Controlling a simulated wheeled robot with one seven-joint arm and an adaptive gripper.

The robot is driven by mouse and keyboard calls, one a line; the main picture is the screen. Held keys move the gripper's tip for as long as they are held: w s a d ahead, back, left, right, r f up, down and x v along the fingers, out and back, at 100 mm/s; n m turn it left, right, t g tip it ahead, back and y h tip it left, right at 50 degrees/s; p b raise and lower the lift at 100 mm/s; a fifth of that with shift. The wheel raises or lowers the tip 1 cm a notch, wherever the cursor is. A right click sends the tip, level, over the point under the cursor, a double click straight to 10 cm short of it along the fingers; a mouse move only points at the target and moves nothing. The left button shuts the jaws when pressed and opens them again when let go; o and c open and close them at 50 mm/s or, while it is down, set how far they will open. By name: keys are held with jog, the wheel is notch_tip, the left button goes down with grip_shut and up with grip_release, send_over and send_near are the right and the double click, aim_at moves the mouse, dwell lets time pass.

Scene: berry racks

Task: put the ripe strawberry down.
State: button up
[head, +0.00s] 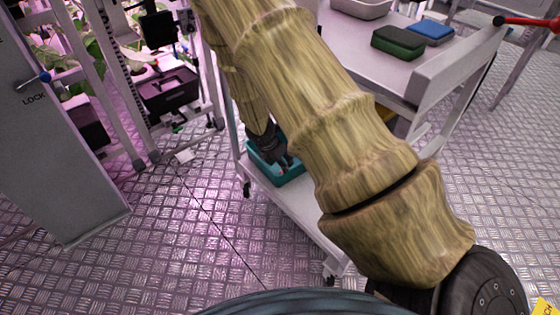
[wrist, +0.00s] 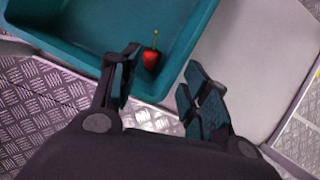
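The ripe strawberry (wrist: 151,59) is red with a short green stem, in the wrist view. It appears inside the teal tray (wrist: 188,36), near the tray's lower corner in that view. My gripper (wrist: 157,85) is open, with the strawberry seen between and just beyond its fingertips. The left finger looks close to the berry; I cannot tell whether they touch. In the head view my gripper (head: 281,161) reaches down into the teal tray (head: 269,176), and the berry is hidden there.
The tray stands on the lower shelf (head: 309,208) of a white cart. A grey cabinet (head: 50,150) and plant racks stand at left.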

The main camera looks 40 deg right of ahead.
jog(key=shift+r, duration=0.1)
jog(key=w+d+p+v, duration=0.1)
jog(key=p+v, duration=0.3)
jog(key=v, duration=0.2)
jog(key=s+a+p, duration=0.2)
jog(key=s+a, duration=0.1)
jog(key=a, duration=0.9)
jog(key=s+a+f+m+g+y, duration=0.1)
jog(key=s+a+f+m+y, duration=0.1)
jog(key=s+a+f+m, duration=0.5)
jog(key=s+f+m+g+y, duration=0.1)
jog(key=s+f+m+y, duration=0.25)
jog(key=s, duration=0.85)
jog(key=s+f+m+t+h, duration=0.1)
jog(key=s+f+m, duration=0.2)
jog(key=s+m, duration=0.8)
jog(key=shift+s, duration=0.8)
jog(key=shift+a+r, duration=0.1)
